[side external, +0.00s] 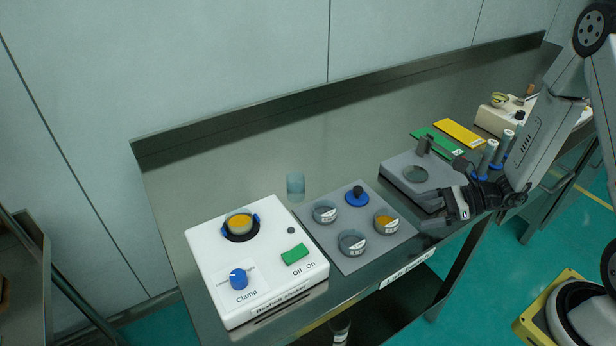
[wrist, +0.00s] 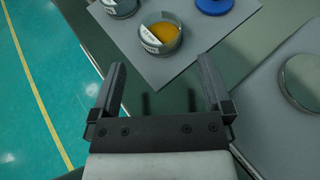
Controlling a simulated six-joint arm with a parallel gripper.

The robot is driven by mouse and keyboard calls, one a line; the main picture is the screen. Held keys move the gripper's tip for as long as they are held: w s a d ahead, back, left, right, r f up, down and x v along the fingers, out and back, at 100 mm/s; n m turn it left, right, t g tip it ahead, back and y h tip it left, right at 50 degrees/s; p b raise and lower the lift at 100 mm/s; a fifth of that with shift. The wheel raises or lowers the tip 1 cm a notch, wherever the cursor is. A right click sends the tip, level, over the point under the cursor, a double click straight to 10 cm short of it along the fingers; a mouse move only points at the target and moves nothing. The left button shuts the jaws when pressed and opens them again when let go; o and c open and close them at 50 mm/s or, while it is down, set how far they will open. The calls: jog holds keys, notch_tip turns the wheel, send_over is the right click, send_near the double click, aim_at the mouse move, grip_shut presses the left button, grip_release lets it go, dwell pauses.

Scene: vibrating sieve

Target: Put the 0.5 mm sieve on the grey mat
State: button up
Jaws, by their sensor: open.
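The grey mat (side external: 343,263) lies on the bench, and its front corner shows in the wrist view (wrist: 188,62). On it are two empty-looking round dishes or sieves (side external: 324,212) (side external: 352,243), one with orange material (side external: 386,222), also in the wrist view (wrist: 162,35), and a blue lid with a black knob (side external: 357,196). Another round vessel with orange material (side external: 239,223) sits in the shaker (side external: 205,262). The labels are too small to tell which is 0.5 mm. My gripper (side external: 430,212) is open and empty, beyond the mat's right edge (wrist: 162,65).
A grey scale with a round plate (side external: 416,174) stands right of the mat, close to my gripper. A clear beaker (side external: 295,186) stands behind the mat. Green (side external: 437,142) and yellow (side external: 459,133) strips and blue-based bottles (side external: 487,157) are further right.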

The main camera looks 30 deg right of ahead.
jog(key=shift+v, duration=1.6)
jog(key=shift+s+a+n+g, duration=0.15)
jog(key=shift+a+n+g, duration=0.15)
jog(key=shift+a+n, duration=0.1)
jog(key=s+a+r+n+g+h, duration=0.3)
jog(key=s+a+n+g+h, duration=0.35)
jog(key=n, duration=0.85)
jog(key=r+n+h, duration=0.1)
jog(key=n, duration=0.2)
jog(key=w+d+r+n+t+h, duration=0.1)
jog(key=r+n+h, duration=0.1)
jog(key=n, duration=0.1)
jog(key=w+r+n+t+h, duration=0.1)
jog(key=n, duration=0.2)
jog(key=shift+w+d+r, duration=0.15)
jog(key=shift+w+r, duration=0.1)
jog(key=shift+r, duration=0.1)
